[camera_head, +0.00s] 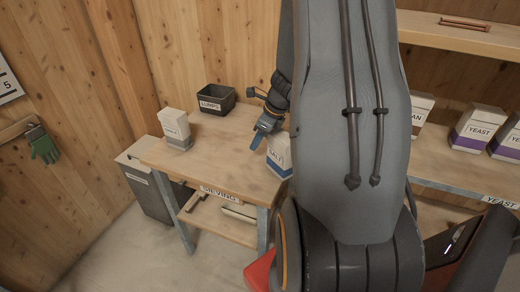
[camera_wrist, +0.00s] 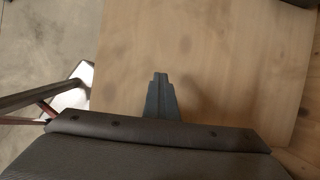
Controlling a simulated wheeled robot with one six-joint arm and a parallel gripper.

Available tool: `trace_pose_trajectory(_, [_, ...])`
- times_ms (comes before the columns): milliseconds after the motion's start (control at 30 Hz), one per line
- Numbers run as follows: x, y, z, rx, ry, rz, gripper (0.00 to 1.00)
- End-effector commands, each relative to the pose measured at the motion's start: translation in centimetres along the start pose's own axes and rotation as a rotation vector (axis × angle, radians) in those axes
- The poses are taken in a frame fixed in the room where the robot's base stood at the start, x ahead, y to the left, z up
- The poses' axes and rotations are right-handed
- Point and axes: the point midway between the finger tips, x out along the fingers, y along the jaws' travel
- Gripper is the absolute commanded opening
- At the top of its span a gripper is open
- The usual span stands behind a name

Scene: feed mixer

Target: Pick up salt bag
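The salt bag (camera_head: 279,157) is a white bag with a blue label, standing at the right front of the sieving table (camera_head: 234,166). My arm hides its right side. My gripper (camera_head: 262,130), with blue fingers, is at the upper left of the bag, close to it in the picture; I cannot tell if they touch. In the wrist view a grey-blue finger shape (camera_wrist: 160,95) points over the bare wooden tabletop (camera_wrist: 215,60). I cannot tell whether it is one finger or two in line. No bag is clearly recognisable there.
A white and grey bag (camera_head: 175,129) and a black LUMPS bin (camera_head: 216,98) stand at the back of the table. A grey bin (camera_head: 150,196) stands left of it. Yeast bags (camera_head: 474,128) stand on the right shelf. The tabletop's middle is clear.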

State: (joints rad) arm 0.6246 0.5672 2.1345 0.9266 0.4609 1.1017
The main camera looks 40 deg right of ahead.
Motion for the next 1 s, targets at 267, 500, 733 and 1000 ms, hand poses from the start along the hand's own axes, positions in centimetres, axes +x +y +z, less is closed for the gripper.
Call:
trace_pose_trajectory(267, [-0.02, -0.02, 0.02, 0.000, 0.000, 0.000, 0.00])
trace_pose_trajectory(500, [-0.03, -0.02, 0.03, 0.000, 0.000, -0.001, 0.00])
trace_pose_trajectory(733, [-0.03, -0.02, 0.03, 0.000, 0.000, -0.001, 0.00])
trace_pose_trajectory(1000, [-0.02, -0.02, 0.02, 0.000, 0.000, -0.001, 0.39])
